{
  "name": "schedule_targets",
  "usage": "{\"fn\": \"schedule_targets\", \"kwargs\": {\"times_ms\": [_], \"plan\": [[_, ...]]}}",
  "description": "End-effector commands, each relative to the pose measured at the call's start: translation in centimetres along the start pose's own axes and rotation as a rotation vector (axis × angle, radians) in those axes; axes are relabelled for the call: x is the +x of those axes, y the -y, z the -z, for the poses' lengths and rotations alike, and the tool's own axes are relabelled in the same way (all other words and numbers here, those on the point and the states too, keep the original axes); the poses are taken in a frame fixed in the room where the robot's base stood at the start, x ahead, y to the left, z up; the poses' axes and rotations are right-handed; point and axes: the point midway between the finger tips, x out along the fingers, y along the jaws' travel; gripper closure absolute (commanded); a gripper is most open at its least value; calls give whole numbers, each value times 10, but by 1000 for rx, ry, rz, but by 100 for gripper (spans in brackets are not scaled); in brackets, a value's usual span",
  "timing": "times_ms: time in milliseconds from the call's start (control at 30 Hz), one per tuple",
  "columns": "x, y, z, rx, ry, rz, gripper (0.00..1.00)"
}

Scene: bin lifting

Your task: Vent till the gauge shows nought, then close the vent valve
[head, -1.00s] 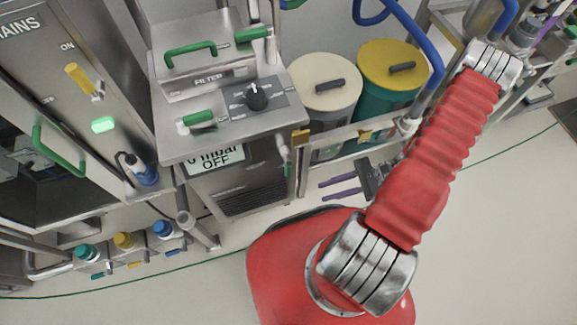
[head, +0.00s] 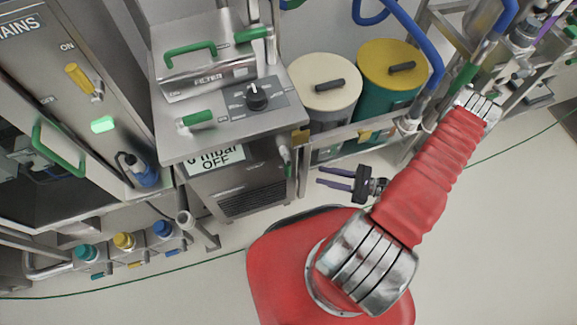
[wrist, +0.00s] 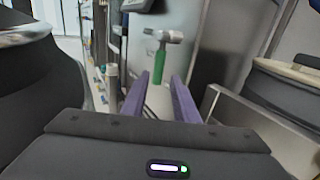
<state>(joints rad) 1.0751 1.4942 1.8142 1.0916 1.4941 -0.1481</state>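The gauge display (head: 214,155) on the front of the filter unit reads "0 mbar OFF" in the head view. A small valve with a green handle (head: 285,157) sits at the unit's right front edge. In the wrist view, a green handle (wrist: 160,66) hangs down from a metal fitting (wrist: 163,36), straight ahead between my fingers. My gripper (head: 319,177) is open, its purple fingers pointing left, to the right of and below the valve in the head view. The gripper also shows in the wrist view (wrist: 160,82). Nothing is between the fingertips, and they look short of the handle.
A cream-lidded bin (head: 325,88) and a yellow-lidded bin (head: 392,70) stand behind a metal rail (head: 350,138). The filter unit's dial (head: 257,98) is on its sloped top. The mains cabinet (head: 75,70) is at left. Floor (head: 470,220) at right is clear.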

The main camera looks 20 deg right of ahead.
Motion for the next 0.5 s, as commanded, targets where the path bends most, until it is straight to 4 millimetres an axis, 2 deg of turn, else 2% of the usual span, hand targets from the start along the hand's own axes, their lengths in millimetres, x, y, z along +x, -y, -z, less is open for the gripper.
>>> {"fn": "schedule_targets", "kwargs": {"times_ms": [267,500], "plan": [[16,0,0,0,0,-4,73],[43,-1,0,1,0,-5,73]]}}
